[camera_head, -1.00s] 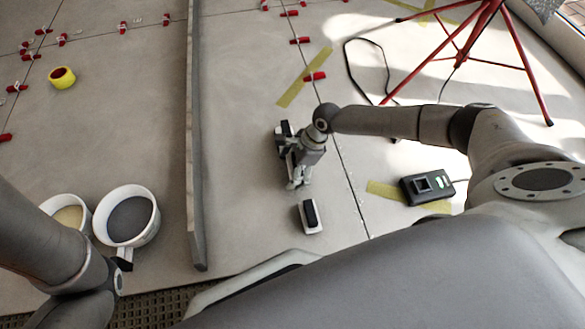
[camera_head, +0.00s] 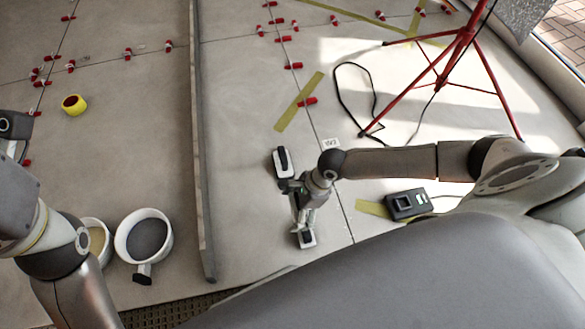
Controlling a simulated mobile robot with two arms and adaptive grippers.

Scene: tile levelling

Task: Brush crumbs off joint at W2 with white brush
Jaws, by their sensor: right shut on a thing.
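A white block-shaped brush with a black grip (camera_head: 307,240) is on the tiles near my base. My right gripper (camera_head: 304,226) points down over it and is shut on its grip; the fingers hide part of it. A second white block with a dark grip (camera_head: 283,161) lies behind the gripper, close to my right wrist. A small white W2 label (camera_head: 330,143) lies beside the tile joint (camera_head: 338,185), right of that block. Crumbs are too small to tell. My left arm is at the left edge; its gripper (camera_head: 14,145) is partly cut off and its jaws are unclear.
A long grey bar (camera_head: 199,150) runs along the floor left of the brush. Two buckets (camera_head: 143,238) stand left of it. A black device (camera_head: 407,205) sits right of the joint. A red tripod (camera_head: 465,40) and cable stand behind. Yellow tape (camera_head: 299,102) and red clips mark the tiles.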

